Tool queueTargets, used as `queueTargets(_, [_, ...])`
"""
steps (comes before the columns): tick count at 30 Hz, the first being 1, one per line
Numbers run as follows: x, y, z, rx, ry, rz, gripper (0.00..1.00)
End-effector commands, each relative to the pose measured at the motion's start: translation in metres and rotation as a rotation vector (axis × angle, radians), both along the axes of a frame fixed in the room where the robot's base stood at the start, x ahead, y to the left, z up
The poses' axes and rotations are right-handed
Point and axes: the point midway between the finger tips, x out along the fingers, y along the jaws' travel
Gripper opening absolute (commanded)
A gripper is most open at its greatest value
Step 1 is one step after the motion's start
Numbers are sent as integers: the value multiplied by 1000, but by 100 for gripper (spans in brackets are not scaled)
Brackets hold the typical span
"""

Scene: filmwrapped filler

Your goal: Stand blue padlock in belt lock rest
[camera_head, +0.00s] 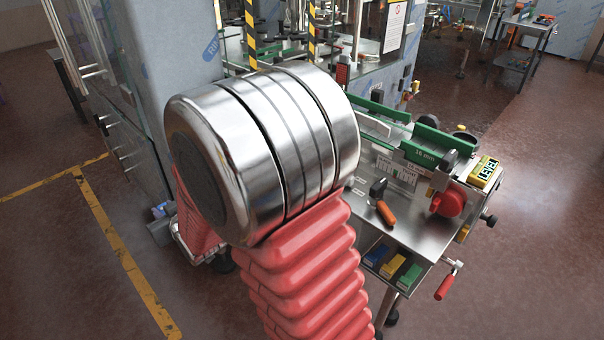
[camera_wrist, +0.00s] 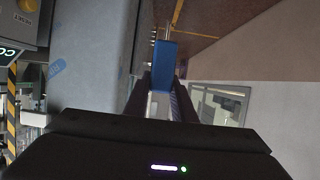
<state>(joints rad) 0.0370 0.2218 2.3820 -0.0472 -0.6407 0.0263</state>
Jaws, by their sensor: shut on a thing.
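The blue padlock (camera_wrist: 165,62) shows in the wrist view, with its metal shackle pointing away from my gripper. My gripper (camera_wrist: 165,82) is shut on the padlock's body, one dark finger on each side. The padlock is clear of any surface that I can see in the wrist view. In the head view my own arm fills the middle, and neither the gripper nor the padlock can be seen.
A steel worktable (camera_head: 412,225) with green-edged conveyor guides (camera_head: 437,138) stands right of my arm. On it are an orange-handled tool (camera_head: 385,213), a red knob (camera_head: 448,203) and a yellow level box (camera_head: 486,172). A red crank handle (camera_head: 445,287) juts out in front. A grey cabinet (camera_head: 170,50) stands left.

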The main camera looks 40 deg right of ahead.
Motion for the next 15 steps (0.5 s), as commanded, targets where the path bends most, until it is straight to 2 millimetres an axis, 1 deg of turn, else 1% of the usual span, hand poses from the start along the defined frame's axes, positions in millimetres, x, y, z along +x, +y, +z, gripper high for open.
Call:
queueTargets(11, [0, 1, 1, 0, -1, 3, 0])
queueTargets(15, [1, -6, 3, -1, -2, 1, 0])
